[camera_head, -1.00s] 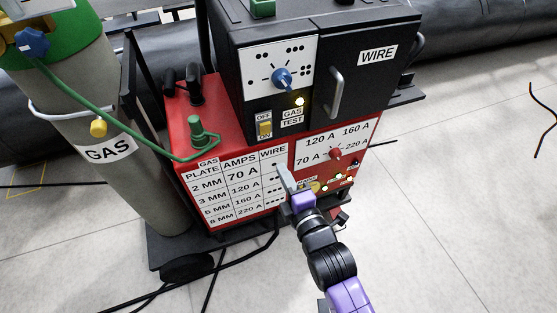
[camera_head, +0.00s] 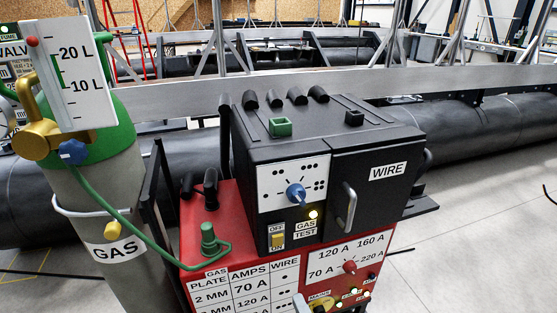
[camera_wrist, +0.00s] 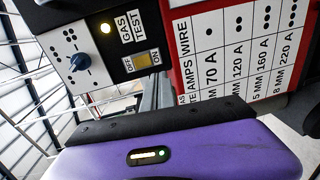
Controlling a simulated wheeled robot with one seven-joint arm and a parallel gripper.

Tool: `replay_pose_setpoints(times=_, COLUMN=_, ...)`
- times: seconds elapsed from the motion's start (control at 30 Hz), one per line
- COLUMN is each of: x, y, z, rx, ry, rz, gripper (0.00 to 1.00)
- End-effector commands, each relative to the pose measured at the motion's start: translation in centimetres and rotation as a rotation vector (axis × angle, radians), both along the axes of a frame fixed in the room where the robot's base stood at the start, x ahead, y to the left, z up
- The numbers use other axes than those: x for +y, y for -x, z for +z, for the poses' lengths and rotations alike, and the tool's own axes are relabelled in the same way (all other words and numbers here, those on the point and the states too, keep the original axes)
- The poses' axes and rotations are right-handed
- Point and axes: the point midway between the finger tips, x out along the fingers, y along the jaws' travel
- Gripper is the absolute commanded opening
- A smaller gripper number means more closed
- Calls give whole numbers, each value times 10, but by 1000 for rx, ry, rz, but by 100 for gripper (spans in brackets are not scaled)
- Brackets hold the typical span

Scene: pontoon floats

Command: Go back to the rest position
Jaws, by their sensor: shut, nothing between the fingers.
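My gripper (camera_wrist: 155,92) shows in the wrist view, its grey fingers shut and empty beyond the purple wrist housing. In the head view only a grey finger part (camera_head: 300,303) shows at the bottom edge, in front of the red welding machine (camera_head: 215,258) and beside the MAINS knob. The rest of my arm is out of that view. Whether the fingers touch the panel cannot be told.
The black wire feeder (camera_head: 375,195) stands on the red machine. A gas cylinder (camera_head: 100,215) with a gauge (camera_head: 72,75) and green hose stands at left. Black pontoon floats (camera_head: 470,135) lie behind.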

Motion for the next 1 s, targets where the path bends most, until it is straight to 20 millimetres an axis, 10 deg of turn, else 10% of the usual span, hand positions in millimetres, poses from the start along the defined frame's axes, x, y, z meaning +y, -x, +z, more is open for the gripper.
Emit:
replay_pose_setpoints(times=0.37, x=-9, y=27, z=45, rx=22, ry=-542, rz=-23, gripper=0)
replay_pose_setpoints(times=1.0, x=-109, y=252, z=79, rx=244, ry=-1463, rz=-251, gripper=0)
